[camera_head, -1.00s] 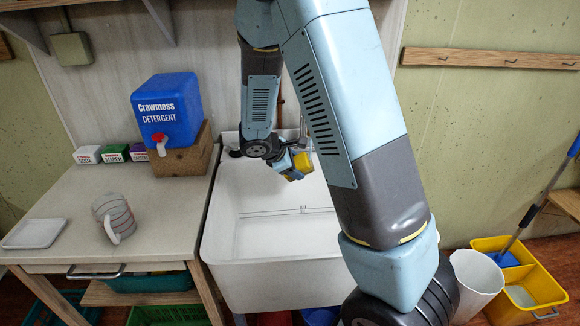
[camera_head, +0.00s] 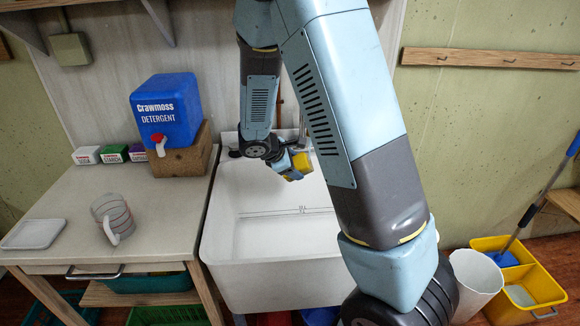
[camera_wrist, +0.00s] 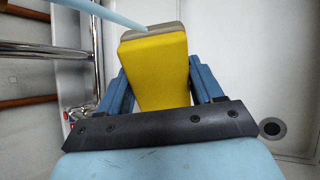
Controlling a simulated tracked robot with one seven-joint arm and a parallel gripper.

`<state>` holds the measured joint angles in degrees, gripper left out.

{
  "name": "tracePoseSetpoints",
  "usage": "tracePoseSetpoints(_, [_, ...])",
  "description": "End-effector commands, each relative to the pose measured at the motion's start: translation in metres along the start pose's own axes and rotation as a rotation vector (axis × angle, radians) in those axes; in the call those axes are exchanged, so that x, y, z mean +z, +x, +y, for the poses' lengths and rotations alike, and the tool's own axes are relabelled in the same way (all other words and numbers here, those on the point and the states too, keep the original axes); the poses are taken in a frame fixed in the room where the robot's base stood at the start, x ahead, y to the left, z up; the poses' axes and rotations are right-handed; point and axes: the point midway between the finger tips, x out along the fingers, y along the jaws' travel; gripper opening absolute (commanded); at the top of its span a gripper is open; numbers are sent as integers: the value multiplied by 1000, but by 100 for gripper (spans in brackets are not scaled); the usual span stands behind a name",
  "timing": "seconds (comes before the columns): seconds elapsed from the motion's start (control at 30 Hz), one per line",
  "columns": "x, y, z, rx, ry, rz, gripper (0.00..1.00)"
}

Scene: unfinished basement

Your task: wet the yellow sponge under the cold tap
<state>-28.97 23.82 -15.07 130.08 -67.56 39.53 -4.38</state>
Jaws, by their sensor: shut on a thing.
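My gripper (camera_head: 292,166) is shut on the yellow sponge (camera_head: 300,165) over the back of the white utility sink (camera_head: 270,240). In the wrist view the sponge (camera_wrist: 157,75) is held between the blue fingers, with a grey-brown layer at its far end. A pale blue stream (camera_wrist: 105,12) slants in from the upper left and meets the sponge's far end. Metal tap pipes (camera_wrist: 45,50) are at the left of the wrist view, with a small red and blue marking near them. My arm hides most of the tap in the head view.
A drain (camera_wrist: 272,128) shows in the sink floor. Left of the sink, a table (camera_head: 70,205) bears a blue detergent dispenser (camera_head: 167,105), a measuring jug (camera_head: 112,217) and a small tray (camera_head: 34,234). A yellow mop bucket (camera_head: 535,280) stands at the right.

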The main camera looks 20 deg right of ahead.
Motion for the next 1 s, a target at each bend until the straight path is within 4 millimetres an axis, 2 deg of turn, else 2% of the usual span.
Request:
tracePoseSetpoints(0.47, [0, -1, -1, 0, 0, 0, 41])
tracePoseSetpoints(1.0, [1, -26, -22, 1, 0, 0, 41])
